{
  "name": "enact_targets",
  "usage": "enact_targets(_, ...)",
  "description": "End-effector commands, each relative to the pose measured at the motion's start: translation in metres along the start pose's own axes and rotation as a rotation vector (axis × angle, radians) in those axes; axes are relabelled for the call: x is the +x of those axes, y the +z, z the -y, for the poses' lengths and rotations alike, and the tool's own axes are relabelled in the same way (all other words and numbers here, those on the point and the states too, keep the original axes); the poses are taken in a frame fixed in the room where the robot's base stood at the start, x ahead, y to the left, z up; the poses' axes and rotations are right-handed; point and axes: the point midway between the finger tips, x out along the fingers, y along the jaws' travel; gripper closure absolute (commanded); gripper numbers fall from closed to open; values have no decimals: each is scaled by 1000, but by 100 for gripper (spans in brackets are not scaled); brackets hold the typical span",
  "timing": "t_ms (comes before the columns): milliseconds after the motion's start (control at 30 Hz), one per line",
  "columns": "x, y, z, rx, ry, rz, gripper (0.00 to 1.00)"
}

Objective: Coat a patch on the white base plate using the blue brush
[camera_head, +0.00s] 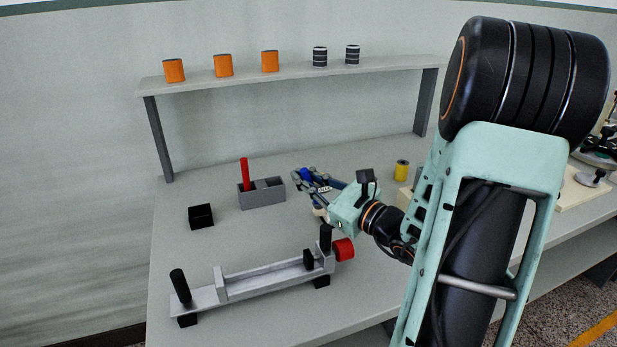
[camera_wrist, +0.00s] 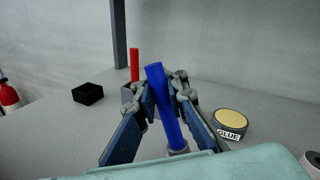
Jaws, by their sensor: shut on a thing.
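My gripper (camera_wrist: 160,90) is shut on the blue brush (camera_wrist: 165,105), whose blue handle stands slightly tilted between the fingers. A grey collar shows at its lower end; the bristles are hidden. In the head view my gripper (camera_head: 308,182) is above the table, right of the grey holder. The glue pot (camera_wrist: 229,122), dark with a tan top and a GLUE label, stands just right of my gripper. The pale base plate (camera_head: 265,279) belongs to the long fixture at the table's front, with black end posts, and lies to the front left of my gripper.
A red-handled brush (camera_head: 244,172) stands in the grey two-part holder (camera_head: 262,196). A black box (camera_head: 201,216) sits left of it. A red knob (camera_head: 344,249) sticks out at the fixture's right end. A yellow spool (camera_head: 402,170) stands right. The shelf (camera_head: 290,76) carries several spools.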

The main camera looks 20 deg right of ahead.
Motion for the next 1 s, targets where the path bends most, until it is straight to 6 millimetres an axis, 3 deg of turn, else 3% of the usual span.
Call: enact_targets(1000,-29,-19,59,2,-3,-6,100)
